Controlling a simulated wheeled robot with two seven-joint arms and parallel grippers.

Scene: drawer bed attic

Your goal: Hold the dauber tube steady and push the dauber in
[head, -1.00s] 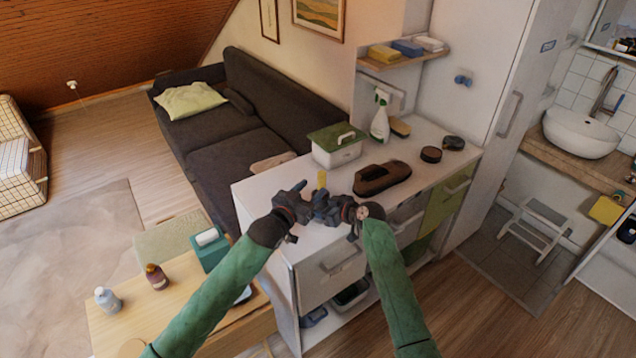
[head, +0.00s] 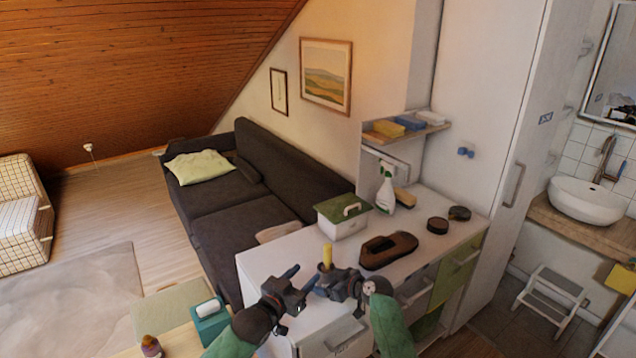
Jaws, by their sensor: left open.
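A short upright yellow cylinder (head: 327,252), which looks like part of the dauber or its tube, stands out above my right gripper over the white cabinet top. My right gripper (head: 335,281) is right at its lower part, which the fingers hide. I cannot tell whether they are closed on it. My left gripper (head: 303,282) is open, just left of the cylinder and apart from it, with its fingers pointing towards it. I cannot make out tube and dauber as separate pieces.
On the white cabinet top (head: 285,255) are a green-lidded box (head: 343,223), a brown shoe-shaped brush (head: 388,250), a spray bottle (head: 386,192) and two dark round tins (head: 437,225). A teal tissue box (head: 210,322) stands at the lower left. The cabinet top's left part is bare.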

